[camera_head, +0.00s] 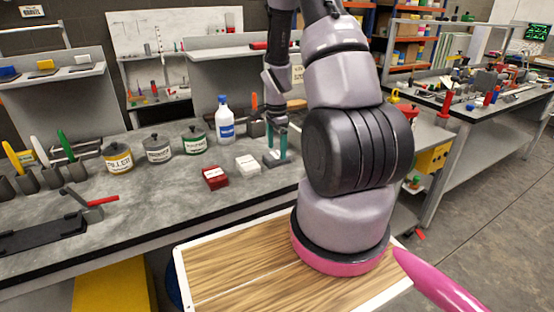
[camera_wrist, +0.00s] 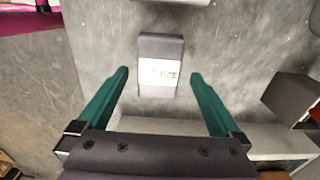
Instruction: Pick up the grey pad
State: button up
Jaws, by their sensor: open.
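The grey pad (camera_head: 279,162) lies on the grey workbench, to the right of a white pad (camera_head: 248,164) and a red pad (camera_head: 215,177). In the wrist view the grey pad (camera_wrist: 160,48) shows as a dark grey block with a white label across it. My gripper (camera_head: 277,146) is above the grey pad with its teal fingers pointing down. In the wrist view my gripper (camera_wrist: 159,74) is open, with the pad appearing between the fingertips and nothing held. The exact height gap is hard to tell.
A dark box-like holder (camera_wrist: 290,98) sits to the right in the wrist view.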

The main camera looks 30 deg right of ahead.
aim_at(277, 154)
notch_tip(277, 154, down, 3)
jog(key=shift+s+f, duration=0.1)
jog(key=shift+f, duration=0.1)
jog(key=shift+c, duration=0.3)
jog(key=c, duration=1.3)
notch_tip(277, 154, up, 10)
jog(key=shift+r, duration=0.1)
jog(key=shift+c, duration=0.3)
